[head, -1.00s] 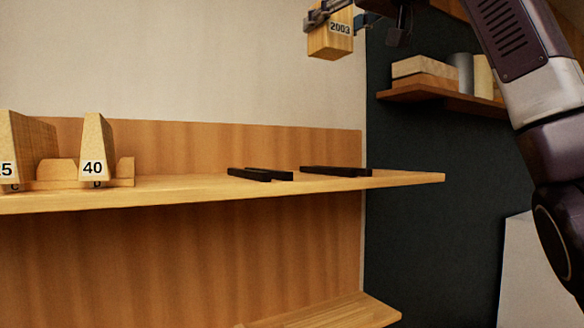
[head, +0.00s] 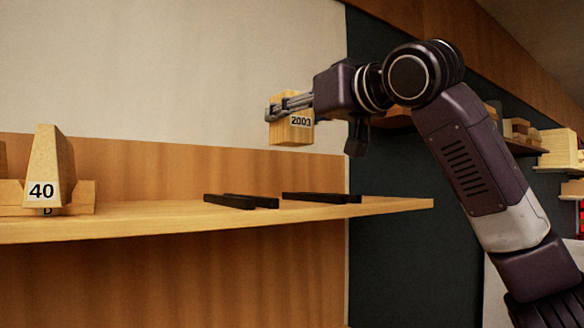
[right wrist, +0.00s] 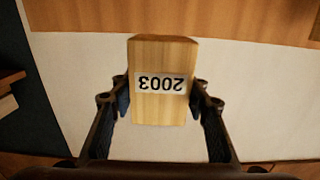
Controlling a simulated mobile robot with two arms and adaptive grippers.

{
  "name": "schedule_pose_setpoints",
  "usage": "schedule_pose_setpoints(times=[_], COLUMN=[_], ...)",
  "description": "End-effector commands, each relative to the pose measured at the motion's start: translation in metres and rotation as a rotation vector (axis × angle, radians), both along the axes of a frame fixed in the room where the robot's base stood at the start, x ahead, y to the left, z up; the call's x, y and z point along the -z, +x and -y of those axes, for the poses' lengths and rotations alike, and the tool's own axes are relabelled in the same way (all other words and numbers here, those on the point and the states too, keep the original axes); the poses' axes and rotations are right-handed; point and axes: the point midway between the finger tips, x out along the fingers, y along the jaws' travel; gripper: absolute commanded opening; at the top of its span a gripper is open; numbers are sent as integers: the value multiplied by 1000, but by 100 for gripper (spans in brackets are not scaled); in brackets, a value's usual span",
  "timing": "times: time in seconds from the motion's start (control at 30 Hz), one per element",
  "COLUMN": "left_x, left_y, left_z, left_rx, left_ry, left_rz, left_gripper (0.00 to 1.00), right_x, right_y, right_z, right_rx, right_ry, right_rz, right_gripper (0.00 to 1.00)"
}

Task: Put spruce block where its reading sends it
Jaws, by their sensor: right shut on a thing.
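The spruce block (head: 291,131) is pale wood with a white label reading 2003. My right gripper (head: 292,105) is shut on it and holds it in the air above the wooden shelf (head: 370,206). In the right wrist view the block (right wrist: 160,105) sits between both fingers (right wrist: 160,100), its label upside down. Below it on the shelf lie two pairs of black strips, a left pair (head: 241,201) and a right pair (head: 321,197), with nothing on them. My left gripper is not in view.
A tapered wooden block labelled 40 (head: 50,165) stands on the shelf at the left, in a low wooden holder (head: 82,199) marked D. Behind, a dark wall (head: 385,170) carries shelves with more wood pieces (head: 558,148). The space between the held block and the strips is clear.

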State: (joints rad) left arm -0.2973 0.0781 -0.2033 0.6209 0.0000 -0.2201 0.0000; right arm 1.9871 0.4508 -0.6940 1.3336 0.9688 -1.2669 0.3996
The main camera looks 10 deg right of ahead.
Motion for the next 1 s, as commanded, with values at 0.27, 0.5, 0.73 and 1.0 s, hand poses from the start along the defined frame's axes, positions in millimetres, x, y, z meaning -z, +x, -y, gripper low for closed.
schedule_pose_setpoints(times=[0.27, 0.5, 0.73, 1.0], left_x=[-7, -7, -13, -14], left_y=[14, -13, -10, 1], left_z=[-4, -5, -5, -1], left_rx=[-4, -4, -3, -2], left_ry=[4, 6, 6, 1], left_rz=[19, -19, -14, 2], left_gripper=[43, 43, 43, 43], right_x=[42, 59, 86, 90], right_y=[0, -1, -1, -1], right_z=[1, 1, 1, 0], right_rx=[1, 1, 0, -1], right_ry=[-1, 0, -1, 2], right_rz=[3, 2, 2, 4], right_gripper=[15, 15, 15, 15])
